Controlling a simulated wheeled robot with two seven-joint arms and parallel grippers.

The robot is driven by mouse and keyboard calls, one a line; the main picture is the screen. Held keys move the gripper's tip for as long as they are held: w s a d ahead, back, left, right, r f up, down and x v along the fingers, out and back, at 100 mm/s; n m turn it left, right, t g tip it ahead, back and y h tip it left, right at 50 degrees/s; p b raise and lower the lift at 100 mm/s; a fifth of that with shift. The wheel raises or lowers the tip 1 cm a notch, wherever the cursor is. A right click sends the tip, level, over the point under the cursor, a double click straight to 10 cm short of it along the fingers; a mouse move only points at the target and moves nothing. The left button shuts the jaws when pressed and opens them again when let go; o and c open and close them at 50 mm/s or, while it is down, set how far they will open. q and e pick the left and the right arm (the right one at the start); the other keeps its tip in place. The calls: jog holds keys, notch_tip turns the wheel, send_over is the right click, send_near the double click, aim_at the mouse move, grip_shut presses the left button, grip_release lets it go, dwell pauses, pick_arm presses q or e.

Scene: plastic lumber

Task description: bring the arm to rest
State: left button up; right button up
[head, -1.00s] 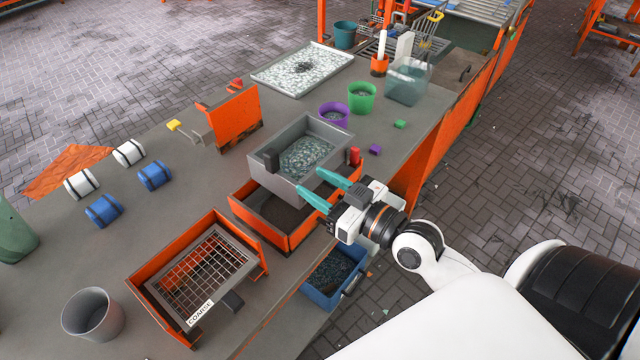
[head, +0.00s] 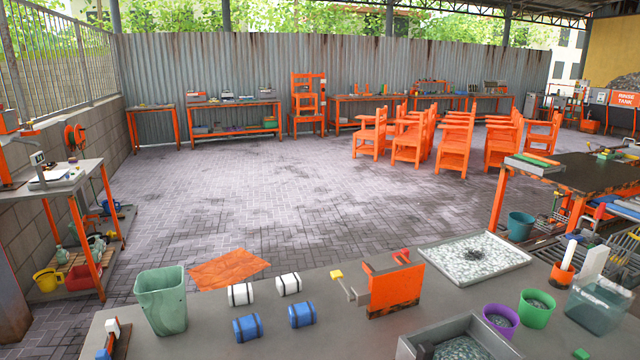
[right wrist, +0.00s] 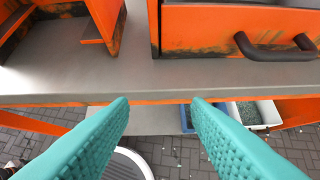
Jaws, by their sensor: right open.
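My right gripper (right wrist: 160,108) shows in the right wrist view as two teal textured fingers, spread wide apart with nothing between them. It is at the front edge of the grey worktable (right wrist: 75,75), apart from the orange boxes on it. Neither arm shows in the head view now, and my left gripper is not in view.
On the table in the head view are a grey bin (head: 460,338), an orange hand-cranked device (head: 392,285), a speckled tray (head: 474,258), a green bin (head: 161,298) and several small rolls. In the right wrist view, blue and white bins (right wrist: 255,113) sit below the tabletop.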

jog(key=s+d+f+m+g+h, duration=0.1)
jog(key=s+f+m+g+h, duration=0.2)
jog(key=s, duration=0.4)
notch_tip(320, 180, down, 28)
jog(key=s+n+g, duration=0.2)
jog(key=g, duration=0.1)
jog(key=s+d+f+g, duration=0.1)
jog(key=s+d+f, duration=0.2)
jog(key=s+f, duration=1.1)
jog(key=shift+s+f, duration=0.25)
jog(key=shift+s, duration=0.7)
